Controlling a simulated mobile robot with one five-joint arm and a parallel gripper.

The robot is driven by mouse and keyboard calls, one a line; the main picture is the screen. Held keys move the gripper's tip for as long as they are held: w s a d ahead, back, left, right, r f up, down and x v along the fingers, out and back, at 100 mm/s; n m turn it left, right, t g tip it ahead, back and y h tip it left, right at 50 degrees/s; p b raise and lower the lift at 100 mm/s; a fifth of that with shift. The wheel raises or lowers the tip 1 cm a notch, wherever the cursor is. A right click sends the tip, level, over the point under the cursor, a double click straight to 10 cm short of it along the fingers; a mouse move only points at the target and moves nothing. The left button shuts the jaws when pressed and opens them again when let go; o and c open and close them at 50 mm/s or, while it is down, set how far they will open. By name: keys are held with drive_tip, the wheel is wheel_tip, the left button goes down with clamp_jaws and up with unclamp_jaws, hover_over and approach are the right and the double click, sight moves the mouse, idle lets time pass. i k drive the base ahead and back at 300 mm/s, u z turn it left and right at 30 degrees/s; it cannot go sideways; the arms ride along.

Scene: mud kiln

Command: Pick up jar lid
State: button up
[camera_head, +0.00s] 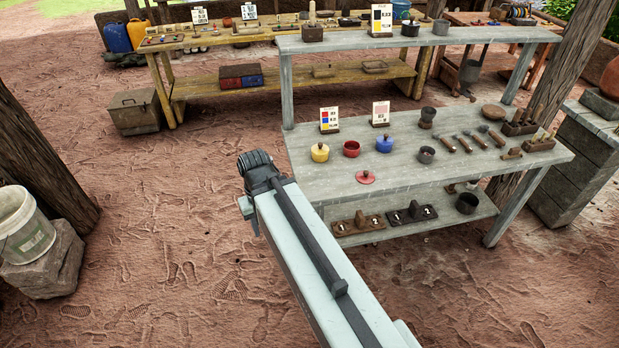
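A red jar lid (365,178) with a small knob lies flat on the grey bench (440,187), near its front left edge. Behind it stand a yellow jar (320,153), a red jar (351,149) and a blue jar (384,144). The yellow and blue jars have knobbed lids on; the red jar shows no knob on top. My arm reaches up from the bottom of the picture and ends in a dark joint left of the bench, apart from the lid. No gripper fingers show.
Two small sign cards (329,120) stand behind the jars. A grey cup (426,155) and several hammers (463,142) lie to the right. The bench has a raised back shelf (450,37) and a lower shelf. A wooden post (567,75) stands at right. Bare ground lies left.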

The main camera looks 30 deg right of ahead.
sight(366, 177)
drive_tip(key=u, duration=0.2)
drive_tip(key=i, duration=1)
drive_tip(key=z, duration=0.05)
